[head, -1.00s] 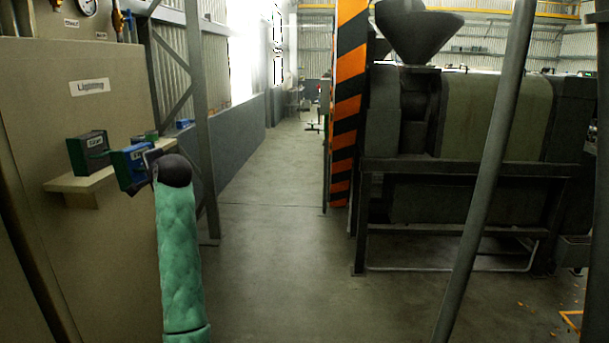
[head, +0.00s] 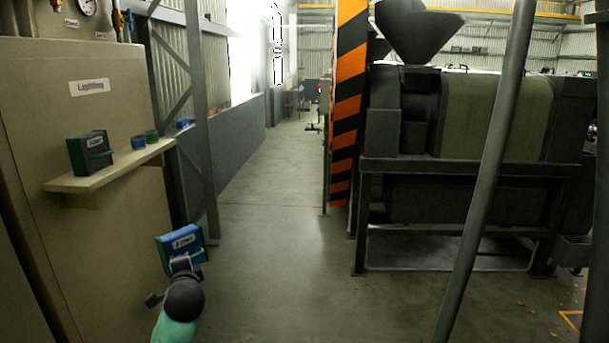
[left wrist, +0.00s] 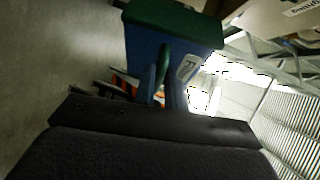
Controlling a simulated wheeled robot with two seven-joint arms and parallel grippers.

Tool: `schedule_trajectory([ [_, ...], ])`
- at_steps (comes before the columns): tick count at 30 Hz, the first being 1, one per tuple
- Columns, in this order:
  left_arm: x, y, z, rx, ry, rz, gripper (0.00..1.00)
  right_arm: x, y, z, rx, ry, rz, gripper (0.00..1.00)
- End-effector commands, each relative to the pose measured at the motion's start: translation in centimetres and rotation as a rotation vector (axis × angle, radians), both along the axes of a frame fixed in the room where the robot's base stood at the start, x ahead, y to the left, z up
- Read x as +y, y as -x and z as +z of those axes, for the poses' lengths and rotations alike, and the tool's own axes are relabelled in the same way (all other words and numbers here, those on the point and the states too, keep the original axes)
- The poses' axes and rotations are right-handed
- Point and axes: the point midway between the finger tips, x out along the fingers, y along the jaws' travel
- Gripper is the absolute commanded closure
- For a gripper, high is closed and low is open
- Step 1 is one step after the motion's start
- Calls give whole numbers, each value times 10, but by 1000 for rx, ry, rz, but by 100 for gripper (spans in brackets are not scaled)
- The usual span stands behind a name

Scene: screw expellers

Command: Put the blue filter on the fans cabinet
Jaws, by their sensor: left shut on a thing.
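The blue filter (head: 181,248) is a small blue box with a white label and a green edge. My left gripper (head: 181,266) is shut on it and holds it in the air over the floor, right of and lower than the cabinet's shelf. In the left wrist view the filter (left wrist: 160,60) shows blue with a green part on top, and a green handle lies between the fingers (left wrist: 165,88). I cannot make out a fans cabinet. My right gripper is not in view.
A grey post (head: 200,110) rises beside the cabinet. The aisle floor (head: 270,230) is clear. A large screw expeller (head: 450,120) stands at the right.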

Motion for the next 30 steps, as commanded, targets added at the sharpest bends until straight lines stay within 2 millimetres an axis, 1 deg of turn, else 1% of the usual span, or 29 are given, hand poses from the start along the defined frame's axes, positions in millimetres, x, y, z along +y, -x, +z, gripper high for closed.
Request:
schedule_trajectory([
  [1, -6, 10, -13, 5, -3, -23, 100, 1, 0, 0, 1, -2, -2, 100],
  [6, -29, 41, -48, 4, -2, -101, 100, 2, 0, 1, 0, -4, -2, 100],
  [11, -52, 73, -79, 4, -1, -176, 100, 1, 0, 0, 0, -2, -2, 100],
  [15, -72, 104, -105, 4, 0, -238, 100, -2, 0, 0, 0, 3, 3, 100],
  [18, -85, 126, -121, 3, -2, -280, 100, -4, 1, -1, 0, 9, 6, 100],
  [21, -98, 146, -134, 3, 2, -317, 100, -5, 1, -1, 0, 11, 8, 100],
  [24, -106, 162, -143, 1, 1, -344, 100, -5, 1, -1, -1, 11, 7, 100],
  [27, -113, 172, -149, 1, 0, -363, 100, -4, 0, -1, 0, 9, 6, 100],
  [30, -116, 178, -151, 0, -2, -373, 100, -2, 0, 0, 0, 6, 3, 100],
])
